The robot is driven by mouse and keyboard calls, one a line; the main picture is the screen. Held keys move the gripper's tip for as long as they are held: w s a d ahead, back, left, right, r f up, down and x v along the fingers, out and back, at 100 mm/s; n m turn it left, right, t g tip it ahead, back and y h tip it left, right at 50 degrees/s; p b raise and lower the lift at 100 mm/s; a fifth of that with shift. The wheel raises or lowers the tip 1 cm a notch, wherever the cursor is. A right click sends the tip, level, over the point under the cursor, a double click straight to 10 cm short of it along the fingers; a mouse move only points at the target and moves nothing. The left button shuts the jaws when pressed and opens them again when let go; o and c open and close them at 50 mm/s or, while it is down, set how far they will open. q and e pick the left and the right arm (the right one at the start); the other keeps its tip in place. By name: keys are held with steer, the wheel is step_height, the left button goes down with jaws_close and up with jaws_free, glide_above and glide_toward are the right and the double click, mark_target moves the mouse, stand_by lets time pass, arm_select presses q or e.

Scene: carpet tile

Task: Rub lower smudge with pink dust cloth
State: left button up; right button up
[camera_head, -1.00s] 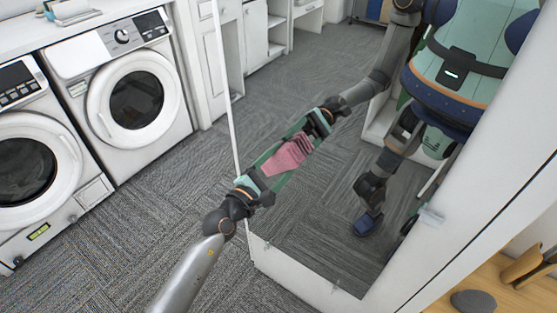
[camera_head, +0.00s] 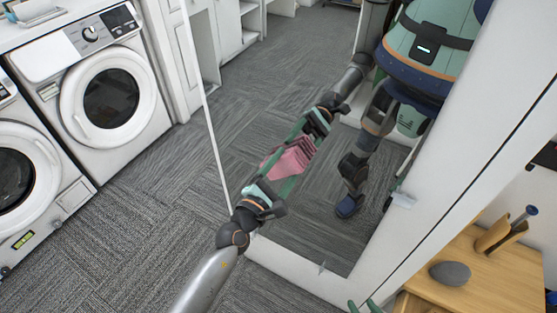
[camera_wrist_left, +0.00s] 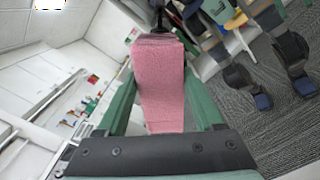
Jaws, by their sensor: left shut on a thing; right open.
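My left gripper (camera_head: 277,172) reaches in from the bottom and is shut on the pink dust cloth (camera_head: 290,160), which is at the surface of a tall mirror (camera_head: 300,220). The cloth also shows in the left wrist view (camera_wrist_left: 158,80), folded and hanging between the green fingers. Its mirror image runs into it, so I cannot tell whether it touches the glass. I cannot make out a smudge; cloth and gripper cover part of the glass. My right gripper (camera_head: 364,307) shows only its green fingertips, apart and empty, at the bottom edge.
The mirror reflects my body and arm. White washing machines (camera_head: 108,100) stand at the left on grey carpet (camera_head: 130,215). A wooden table (camera_head: 485,270) at lower right bears a grey oval object (camera_head: 450,273) and a wooden holder (camera_head: 497,235).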

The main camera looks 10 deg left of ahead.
arm_select(q)
steer(key=shift+w+a+b, duration=0.15)
steer(key=shift+w+a, duration=0.15)
steer(key=shift+a, duration=0.5)
steer(key=shift+w+a+b, duration=0.1)
steer(key=shift+w+a, duration=0.2)
steer(key=shift+a, duration=0.5)
steer(key=shift+w+a+b, duration=0.15)
steer(key=shift+w+a, duration=0.15)
steer(key=shift+a, duration=0.5)
steer(key=shift+w+a+b, duration=0.2)
steer(key=shift+a, duration=0.3)
steer(key=shift+w+a+b, duration=0.15)
steer(key=shift+w+a, duration=0.05)
steer(key=shift+a, duration=0.3)
steer(key=shift+w+a+r, duration=0.1)
steer(key=shift+a+r, duration=0.05)
steer(key=shift+a, duration=0.05)
steer(key=shift+s+a, duration=0.15)
steer(key=shift+s, duration=0.3)
steer(key=p, duration=0.1)
glide_toward(265, 144)
steer(key=shift+w+d, duration=0.1)
steer(key=shift+d, duration=0.1)
